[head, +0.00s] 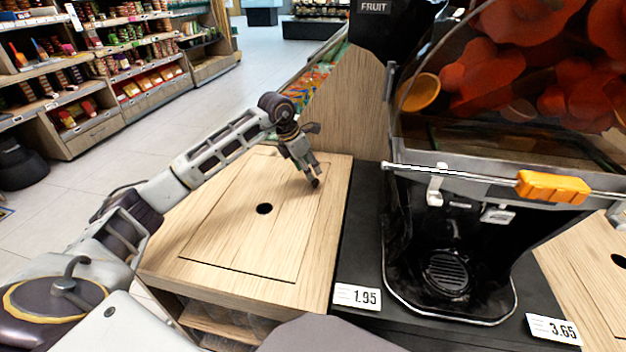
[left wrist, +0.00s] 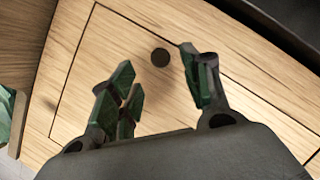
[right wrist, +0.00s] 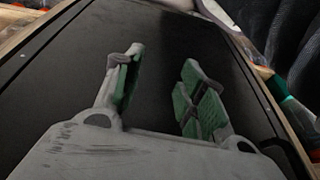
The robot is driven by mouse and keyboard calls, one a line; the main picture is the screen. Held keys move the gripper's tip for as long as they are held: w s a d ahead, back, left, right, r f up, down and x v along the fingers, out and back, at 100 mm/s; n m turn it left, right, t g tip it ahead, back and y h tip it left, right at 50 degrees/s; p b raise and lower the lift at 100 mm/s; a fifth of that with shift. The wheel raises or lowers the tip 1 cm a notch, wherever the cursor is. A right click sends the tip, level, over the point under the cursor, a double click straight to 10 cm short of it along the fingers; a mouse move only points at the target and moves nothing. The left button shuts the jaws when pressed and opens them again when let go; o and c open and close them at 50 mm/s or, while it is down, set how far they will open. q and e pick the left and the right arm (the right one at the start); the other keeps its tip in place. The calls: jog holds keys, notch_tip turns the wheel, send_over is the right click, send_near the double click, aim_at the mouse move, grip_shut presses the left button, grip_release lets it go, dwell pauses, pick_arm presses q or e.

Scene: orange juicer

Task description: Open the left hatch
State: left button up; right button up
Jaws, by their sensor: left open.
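The left hatch (head: 235,225) is a pale wooden panel set flush in the counter left of the juicer, with a dark round finger hole (head: 264,208) near its middle. It lies closed. In the left wrist view the hatch (left wrist: 110,60) and its hole (left wrist: 160,57) show beyond the fingers. My left gripper (head: 309,175) is over the hatch's far right part, fingers pointing down. It is open and empty, and its fingers (left wrist: 160,90) appear apart on either side below the hole. My right gripper (right wrist: 157,85) is open and empty in front of a dark panel; it is not in the head view.
The black juicer (head: 450,240) stands right of the hatch with an orange handle (head: 553,187) on its clear cover. Price tags (head: 357,297) sit at the front edge. A second wooden counter (head: 580,285) with a hole is at right. Shelves (head: 100,70) stand far left.

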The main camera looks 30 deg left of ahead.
aim_at(315, 180)
pick_arm(q)
jog(key=shift+b+x, duration=0.55)
jog(key=shift+x, duration=2.25)
grip_shut()
